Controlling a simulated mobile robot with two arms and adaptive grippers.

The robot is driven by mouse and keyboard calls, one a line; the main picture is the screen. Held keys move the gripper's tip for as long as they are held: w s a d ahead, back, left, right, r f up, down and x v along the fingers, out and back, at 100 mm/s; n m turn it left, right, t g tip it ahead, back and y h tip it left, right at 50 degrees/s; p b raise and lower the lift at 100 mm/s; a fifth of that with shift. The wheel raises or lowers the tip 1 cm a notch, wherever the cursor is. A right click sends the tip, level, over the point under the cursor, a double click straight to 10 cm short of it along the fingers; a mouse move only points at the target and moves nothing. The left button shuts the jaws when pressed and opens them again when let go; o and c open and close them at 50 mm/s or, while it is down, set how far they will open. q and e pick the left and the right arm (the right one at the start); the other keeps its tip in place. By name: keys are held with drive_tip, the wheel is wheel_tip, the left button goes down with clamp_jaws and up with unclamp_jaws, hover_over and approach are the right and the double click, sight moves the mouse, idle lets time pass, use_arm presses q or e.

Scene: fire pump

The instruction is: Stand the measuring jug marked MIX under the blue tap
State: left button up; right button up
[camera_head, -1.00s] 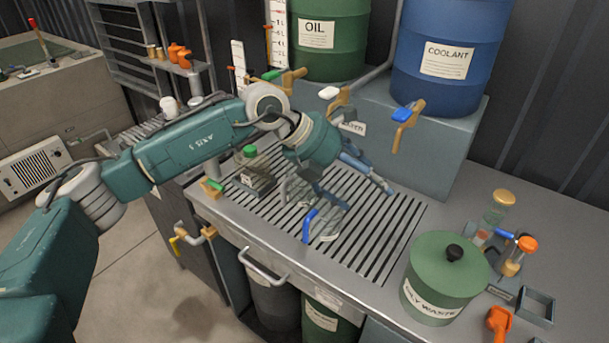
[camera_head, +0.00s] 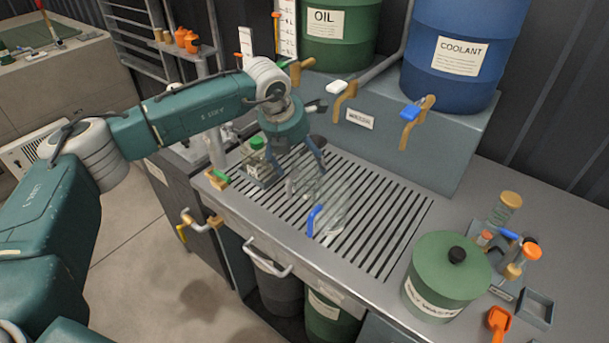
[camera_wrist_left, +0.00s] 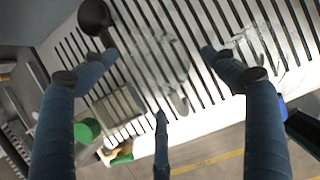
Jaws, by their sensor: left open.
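A clear jug with a blue handle (camera_head: 316,219) stands on the slatted drain grate (camera_head: 385,235). A second clear vessel with a grey handle (camera_wrist_left: 179,101) stands close to its left. I cannot read a MIX mark on either. My left gripper (camera_head: 298,166) is open above the grey-handled vessel. In the left wrist view that vessel lies between the spread fingers (camera_wrist_left: 160,62), with no visible grip; the blue-handled jug's clear body (camera_wrist_left: 255,45) is by the right finger. The blue tap (camera_head: 411,111) is on the grey block below the coolant drum. My right gripper is not in view.
A green-capped bottle (camera_head: 257,158) and a dark funnel (camera_wrist_left: 95,14) are near the gripper. White-handled (camera_head: 337,87) and green-handled taps are left of the blue tap. A green waste can (camera_head: 447,272) stands at right. The grate's right part is clear.

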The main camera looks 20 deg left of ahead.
use_arm(q)
drive_tip(key=shift+x, duration=1.4)
drive_tip(key=shift+r, duration=0.1)
drive_tip(key=c, duration=1.7)
